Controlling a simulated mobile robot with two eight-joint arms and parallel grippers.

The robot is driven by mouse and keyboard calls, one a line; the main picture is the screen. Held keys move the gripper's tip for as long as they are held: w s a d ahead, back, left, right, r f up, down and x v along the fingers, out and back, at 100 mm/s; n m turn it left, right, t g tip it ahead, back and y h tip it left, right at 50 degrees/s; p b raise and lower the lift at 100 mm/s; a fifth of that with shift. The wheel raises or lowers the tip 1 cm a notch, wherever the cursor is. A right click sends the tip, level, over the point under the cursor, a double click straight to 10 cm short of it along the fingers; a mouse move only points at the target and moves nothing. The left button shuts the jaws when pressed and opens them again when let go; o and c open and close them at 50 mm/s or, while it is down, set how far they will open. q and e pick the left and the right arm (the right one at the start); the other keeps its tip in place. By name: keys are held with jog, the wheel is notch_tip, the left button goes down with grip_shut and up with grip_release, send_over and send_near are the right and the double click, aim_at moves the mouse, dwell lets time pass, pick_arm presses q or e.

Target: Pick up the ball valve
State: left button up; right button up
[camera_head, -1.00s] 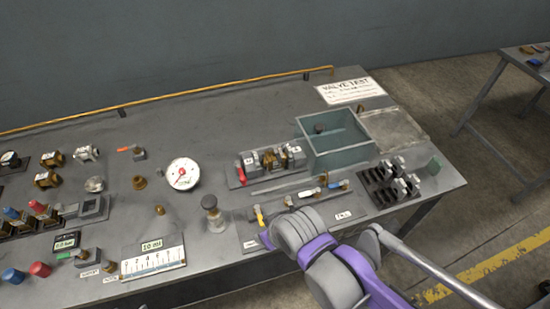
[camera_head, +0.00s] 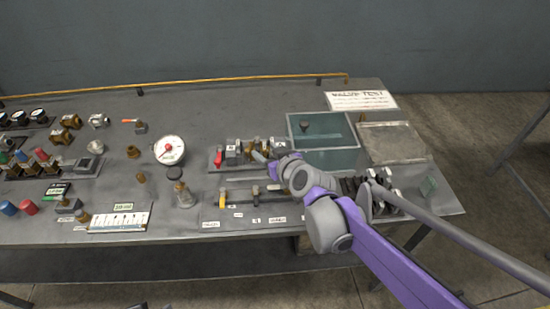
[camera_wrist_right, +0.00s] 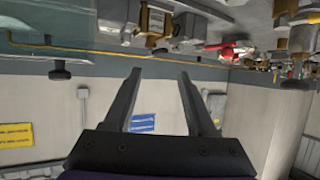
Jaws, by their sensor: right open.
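I cannot tell for certain which piece is the ball valve. A valve body with a red lever (camera_head: 218,157) is on the left of the grey fixture at mid-bench, beside brass and steel fittings (camera_head: 248,147). A smaller valve with an orange handle (camera_head: 139,124) stands farther left. My right gripper (camera_head: 266,161) is at the right side of the fixture, and my wrist partly covers that area. In the right wrist view the two fingers (camera_wrist_right: 158,75) are apart with nothing between them. Fittings and a red part (camera_wrist_right: 228,52) show beyond them, upside down. My left gripper is not in view.
A teal open bin (camera_head: 324,160) and a flat grey tray (camera_head: 392,143) are right of the fixture. A dark rack of fittings lies partly under my arm.

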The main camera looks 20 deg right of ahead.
aim_at(258, 139)
jog(key=shift+w+d+b+x, duration=0.1)
jog(key=shift+d+b+x, duration=0.15)
jog(key=shift+x, duration=1.65)
jog(key=shift+w+d+b+x, duration=0.15)
jog(key=shift+d+x, duration=0.2)
jog(key=shift+x, duration=1.6)
jog(key=shift+s+d+b+x, duration=0.1)
jog(key=shift+d+b+x, duration=0.15)
jog(key=shift+x, duration=1.65)
jog(key=shift+r, duration=0.2)
jog(key=shift+t, duration=0.3)
grip_shut()
jog(key=shift+d, duration=0.1)
